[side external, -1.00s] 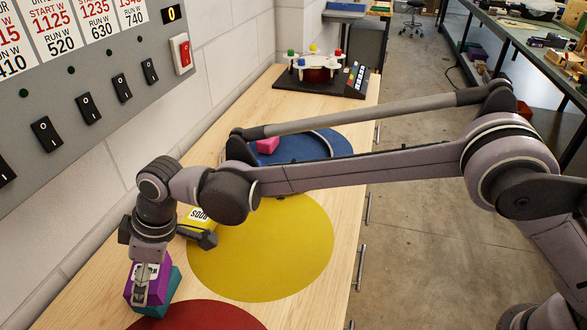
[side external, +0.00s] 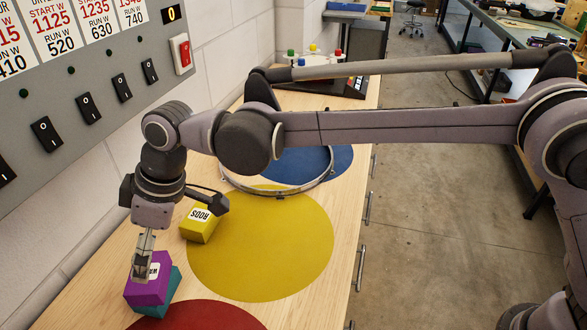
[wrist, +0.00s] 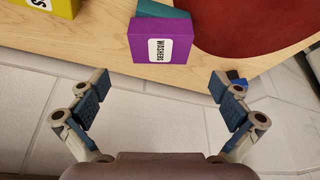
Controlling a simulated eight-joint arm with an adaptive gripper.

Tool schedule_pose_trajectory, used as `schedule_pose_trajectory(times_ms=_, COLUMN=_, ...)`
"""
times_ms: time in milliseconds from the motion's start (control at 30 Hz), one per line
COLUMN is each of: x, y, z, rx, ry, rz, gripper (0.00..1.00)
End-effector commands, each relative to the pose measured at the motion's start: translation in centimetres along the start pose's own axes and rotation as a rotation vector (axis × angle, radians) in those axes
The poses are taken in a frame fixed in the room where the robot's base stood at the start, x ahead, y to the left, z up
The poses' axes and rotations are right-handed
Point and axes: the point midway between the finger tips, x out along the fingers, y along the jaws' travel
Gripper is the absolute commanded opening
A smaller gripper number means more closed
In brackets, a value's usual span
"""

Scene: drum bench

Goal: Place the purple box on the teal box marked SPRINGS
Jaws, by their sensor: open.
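The purple box (side external: 146,294), labelled WASHERS in the wrist view (wrist: 178,28), rests on top of the teal box (side external: 169,300). It sits a little off-centre, with teal showing along one side and below it. The teal box also shows behind the purple one in the wrist view (wrist: 160,9); its marking is hidden. My gripper (side external: 141,272) is just above the purple box in the side view and covers part of its top. In the wrist view my gripper (wrist: 159,86) is open, with its fingers wide apart, empty and clear of the purple box.
A yellow box marked RODS (side external: 200,225) stands at the edge of the yellow disc (side external: 265,245). A red disc (side external: 205,315) lies beside the stacked boxes. The switch panel (side external: 70,75) and wall border the bench on the left.

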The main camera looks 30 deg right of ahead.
Motion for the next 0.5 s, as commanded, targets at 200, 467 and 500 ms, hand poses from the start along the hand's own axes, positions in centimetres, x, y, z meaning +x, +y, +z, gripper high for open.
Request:
schedule_pose_trajectory(times_ms=200, x=-3.1, y=0.0, z=0.0, rx=0.0, ry=0.0, rz=0.0, gripper=1.0)
schedule_pose_trajectory(times_ms=467, x=-5.7, y=1.8, z=1.6, rx=0.047, ry=0.008, rz=0.023, gripper=1.0)
schedule_pose_trajectory(times_ms=500, x=-6.5, y=2.7, z=2.5, rx=0.073, ry=0.012, rz=0.036, gripper=1.0)
